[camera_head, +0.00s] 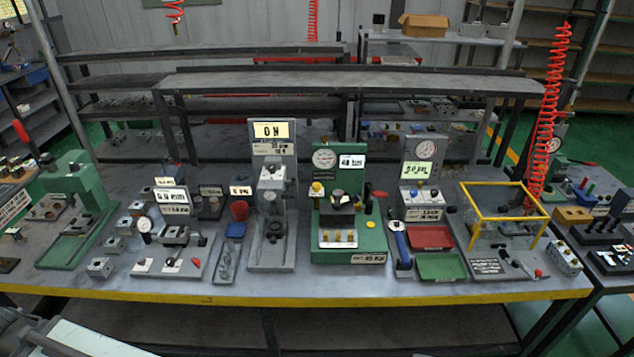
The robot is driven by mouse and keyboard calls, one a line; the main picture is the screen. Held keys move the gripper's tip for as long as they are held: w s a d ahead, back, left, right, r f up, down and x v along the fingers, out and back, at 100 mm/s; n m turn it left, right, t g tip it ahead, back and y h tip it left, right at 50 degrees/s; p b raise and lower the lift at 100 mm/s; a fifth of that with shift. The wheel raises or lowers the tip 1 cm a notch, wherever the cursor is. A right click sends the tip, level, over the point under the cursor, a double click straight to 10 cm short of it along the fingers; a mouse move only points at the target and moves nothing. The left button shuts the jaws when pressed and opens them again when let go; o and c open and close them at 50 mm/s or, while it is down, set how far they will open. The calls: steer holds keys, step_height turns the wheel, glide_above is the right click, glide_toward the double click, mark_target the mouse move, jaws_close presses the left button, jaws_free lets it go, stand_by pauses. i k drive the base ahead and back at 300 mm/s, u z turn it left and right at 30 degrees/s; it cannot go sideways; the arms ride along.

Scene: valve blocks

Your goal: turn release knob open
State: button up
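Several small fixtures with knobs stand on the long grey workbench (320,288), and I cannot tell which knob is the release knob. The green fixture (322,220) in the middle has a round gauge, a dark knob (340,197) and a yellow button (317,188). The grey upright fixture (285,250) to its left has a lit display and small dark knobs, too small to read their setting. A grey panel fixture (424,172) to the right has a gauge and a lit display. My gripper is not in view.
Red (432,237) and green (441,267) trays lie right of the green fixture. A yellow open frame (505,186) and a hanging red coiled hose (549,125) stand at the right. A green press (75,205) stands at the left. The bench has a yellow front edge (300,301).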

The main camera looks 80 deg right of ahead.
mark_target(316, 186)
steer(key=z, duration=0.05)
steer(key=k, duration=1.25)
steer(key=z, duration=0.75)
steer(key=i, duration=0.6)
steer(key=u, duration=0.05)
